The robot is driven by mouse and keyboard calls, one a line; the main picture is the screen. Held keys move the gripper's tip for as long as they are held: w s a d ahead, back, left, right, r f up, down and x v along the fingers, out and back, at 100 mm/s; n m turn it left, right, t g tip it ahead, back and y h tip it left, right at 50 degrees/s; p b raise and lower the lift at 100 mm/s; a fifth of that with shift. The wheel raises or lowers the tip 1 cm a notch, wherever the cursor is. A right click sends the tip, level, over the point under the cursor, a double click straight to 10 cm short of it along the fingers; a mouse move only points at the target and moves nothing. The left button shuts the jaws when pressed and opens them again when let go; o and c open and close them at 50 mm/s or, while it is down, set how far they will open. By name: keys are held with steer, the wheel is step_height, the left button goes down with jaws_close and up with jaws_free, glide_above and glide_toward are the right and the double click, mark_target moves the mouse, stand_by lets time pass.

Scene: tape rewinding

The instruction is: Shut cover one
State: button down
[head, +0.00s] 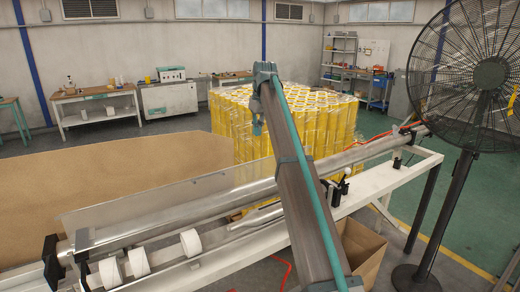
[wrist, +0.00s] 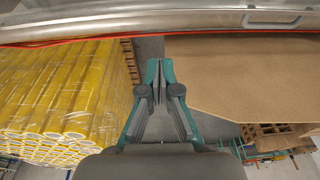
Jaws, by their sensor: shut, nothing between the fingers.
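A long clear cover panel (head: 160,196) stands tilted up along the back of the rewinding machine (head: 225,250), on its left part. I cannot tell for certain which cover is cover one. A metal edge with a handle (wrist: 272,19) crosses the top of that view, apart from the fingers.
Wrapped yellow rolls (head: 230,125) stand behind the machine; they fill the left of the wrist view (wrist: 70,90). A black fan (head: 490,72) stands at the right. White rolls (head: 191,243) sit on the machine's front shaft. An open cardboard box (head: 362,250) is below.

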step_height(320, 180, down, 11)
steer(key=d+p, duration=0.1)
steer(key=p, duration=0.3)
steer(key=shift+w+d+h, duration=0.2)
steer(key=shift+w+h, duration=0.1)
steer(key=shift+w, duration=0.1)
steer(key=shift+r, duration=0.15)
steer(key=shift+s+a, duration=0.1)
